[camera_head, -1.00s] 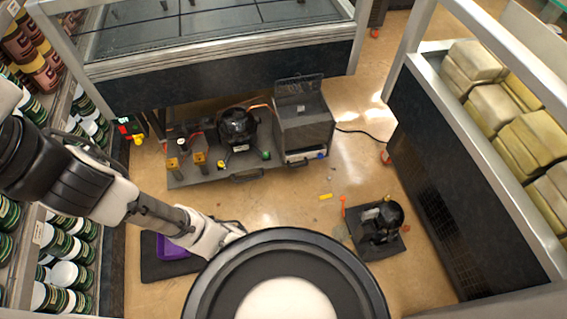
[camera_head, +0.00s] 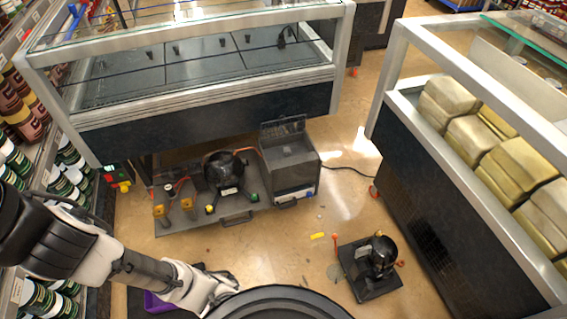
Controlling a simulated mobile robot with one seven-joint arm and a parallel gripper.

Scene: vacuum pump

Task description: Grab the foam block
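I cannot pick out a foam block with certainty. A small flat yellow piece (camera_head: 318,236) lies on the floor left of the small black pump. Large yellowish blocks (camera_head: 470,140) sit in the open case on the right, but their material is unclear. My gripper (camera_head: 230,284) is at the bottom, left of centre, over the floor near a dark mat (camera_head: 135,303). The gripper's fingers are small and dark, and no held object can be made out.
A grey platform (camera_head: 265,213) carries a black compressor (camera_head: 222,172) and a metal box (camera_head: 290,158). A black pump on a base (camera_head: 375,262) stands on the floor. A glass display case (camera_head: 200,70) is behind, and shelves of jars (camera_head: 70,180) line the left. Floor between is mostly clear.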

